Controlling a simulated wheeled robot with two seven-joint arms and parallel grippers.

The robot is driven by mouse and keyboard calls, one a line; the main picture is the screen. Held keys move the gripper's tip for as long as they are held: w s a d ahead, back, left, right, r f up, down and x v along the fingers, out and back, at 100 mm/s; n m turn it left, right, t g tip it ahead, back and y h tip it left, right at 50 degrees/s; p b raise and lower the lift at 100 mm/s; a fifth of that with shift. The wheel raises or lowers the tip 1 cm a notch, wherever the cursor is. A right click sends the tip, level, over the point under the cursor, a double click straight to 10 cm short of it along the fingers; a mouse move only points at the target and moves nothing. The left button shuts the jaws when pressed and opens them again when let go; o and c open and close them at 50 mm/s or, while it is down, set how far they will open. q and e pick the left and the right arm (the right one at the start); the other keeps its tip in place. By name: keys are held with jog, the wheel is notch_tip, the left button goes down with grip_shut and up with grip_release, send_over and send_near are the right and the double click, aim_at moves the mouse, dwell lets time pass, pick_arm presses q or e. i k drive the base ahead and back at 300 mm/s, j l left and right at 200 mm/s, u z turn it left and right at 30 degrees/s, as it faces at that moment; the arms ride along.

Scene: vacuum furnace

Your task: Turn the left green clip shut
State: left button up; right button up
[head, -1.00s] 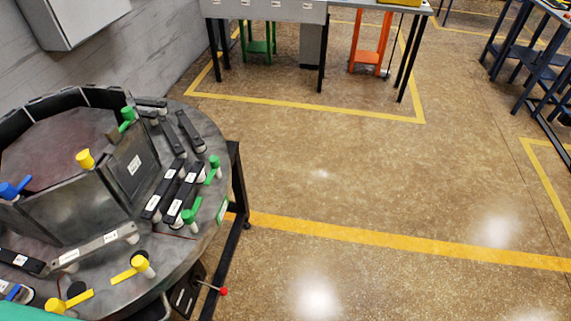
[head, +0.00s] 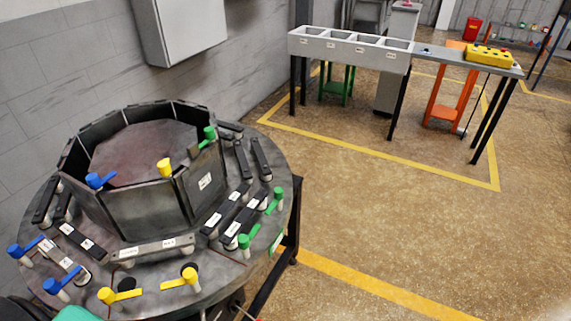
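The round furnace table (head: 212,292) stands at the left with an eight-sided ring of dark panels on it. Two green clips are on its right rim: a nearer one (head: 248,240) at the left and a farther one (head: 276,201) at the right. Each has an upright round knob and a lever arm; the nearer lever points up and right, and the farther one points down and left. Another green clip (head: 209,133) sits on the top of the panel ring. Neither of my grippers shows, so their opening is hidden.
Blue clips (head: 55,286) and yellow clips (head: 119,295) sit on the left and front rim. Dark labelled bars (head: 239,220) lie near the green clips. A grey bench (head: 350,50) stands behind; the floor to the right is clear.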

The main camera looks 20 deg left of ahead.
aim_at(244, 240)
jog(key=k+j+u, duration=0.1)
jog(key=u, duration=0.3)
jog(key=j+u, duration=0.1)
jog(key=u, duration=0.25)
